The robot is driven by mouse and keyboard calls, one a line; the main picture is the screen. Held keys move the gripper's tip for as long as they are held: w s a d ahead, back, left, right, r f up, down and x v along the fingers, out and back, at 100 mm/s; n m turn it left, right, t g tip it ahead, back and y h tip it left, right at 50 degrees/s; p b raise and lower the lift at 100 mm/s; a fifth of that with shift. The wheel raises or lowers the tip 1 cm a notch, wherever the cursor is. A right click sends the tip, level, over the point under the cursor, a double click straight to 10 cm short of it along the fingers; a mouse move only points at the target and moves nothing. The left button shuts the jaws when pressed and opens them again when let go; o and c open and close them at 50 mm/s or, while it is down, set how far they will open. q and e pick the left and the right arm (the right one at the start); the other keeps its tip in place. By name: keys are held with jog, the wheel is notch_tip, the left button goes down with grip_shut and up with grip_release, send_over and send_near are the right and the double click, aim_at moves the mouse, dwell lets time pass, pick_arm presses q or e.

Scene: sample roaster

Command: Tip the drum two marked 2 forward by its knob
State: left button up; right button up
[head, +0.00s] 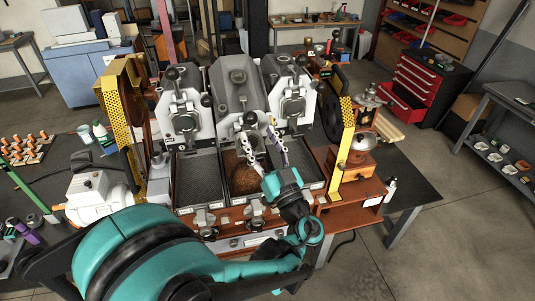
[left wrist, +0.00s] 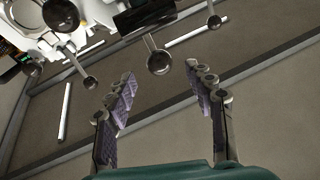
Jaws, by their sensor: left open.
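The sample roaster has three grey drum units side by side. The middle one (head: 235,80), by position drum two, shows its grey top and appears tilted forward compared with its neighbours; I cannot read a 2. My left gripper (head: 258,137) is open in front of it, above the middle tray. In the left wrist view, a ball-ended knob (left wrist: 158,62) lies ahead, between the lines of the open fingers (left wrist: 162,76). The fingers do not visibly grip it. My right gripper is not in view.
Brown beans (head: 243,180) lie in the middle tray. The left tray (head: 198,178) looks empty. The left drum unit (head: 184,108) and right drum unit (head: 293,92) stand close on either side. A yellow perforated guard (head: 345,150) rises at the right. Other ball knobs (left wrist: 90,82) are near the fingers.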

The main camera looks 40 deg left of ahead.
pick_arm(q)
jog(key=v, duration=0.5)
jog(key=shift+s+d+f, duration=0.15)
jog(key=shift+d, duration=0.2)
dwell(1.9)
